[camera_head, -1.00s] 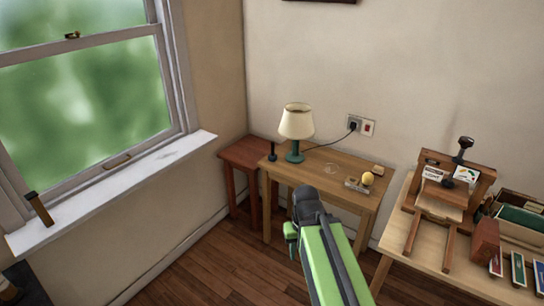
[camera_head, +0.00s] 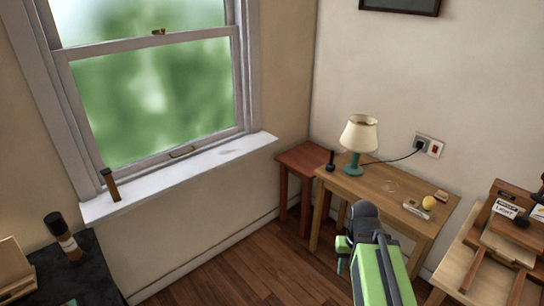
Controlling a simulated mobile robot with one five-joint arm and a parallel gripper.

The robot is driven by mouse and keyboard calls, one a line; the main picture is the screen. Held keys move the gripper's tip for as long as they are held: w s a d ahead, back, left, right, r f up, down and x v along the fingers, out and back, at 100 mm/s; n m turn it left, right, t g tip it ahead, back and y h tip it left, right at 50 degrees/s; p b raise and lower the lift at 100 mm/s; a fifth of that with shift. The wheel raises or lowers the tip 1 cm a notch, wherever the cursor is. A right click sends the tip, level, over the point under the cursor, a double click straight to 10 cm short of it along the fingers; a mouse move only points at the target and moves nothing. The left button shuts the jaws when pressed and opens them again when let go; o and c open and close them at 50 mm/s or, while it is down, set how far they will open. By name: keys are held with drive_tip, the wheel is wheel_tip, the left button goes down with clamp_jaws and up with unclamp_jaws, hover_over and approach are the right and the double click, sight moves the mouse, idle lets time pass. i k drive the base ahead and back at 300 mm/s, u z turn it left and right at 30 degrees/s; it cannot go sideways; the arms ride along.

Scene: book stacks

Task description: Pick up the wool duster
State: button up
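I cannot pick out the wool duster for certain. A small brown stick-like thing with a dark top (camera_head: 110,185) stands tilted on the left end of the white window sill. A dark-topped brown thing with a pale band (camera_head: 65,240) stands on the dark surface at the lower left. My green and dark arm reaches up at the lower right, in front of the wooden desk. My gripper (camera_head: 343,252) shows as a small green part at its left side, apart from both things. Its fingers are too small to read.
The wooden desk (camera_head: 372,192) holds a cream-shaded lamp (camera_head: 359,136), a small yellow thing (camera_head: 429,202) and a grey item. A red-brown side table (camera_head: 298,158) fills the corner. A workbench (camera_head: 456,266) stands at the right. Wood floor (camera_head: 235,275) is clear below the window.

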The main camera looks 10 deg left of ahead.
sight(330, 167)
drive_tip(key=u, duration=0.35)
drive_tip(key=i, duration=1.7)
drive_tip(key=u, duration=1.75)
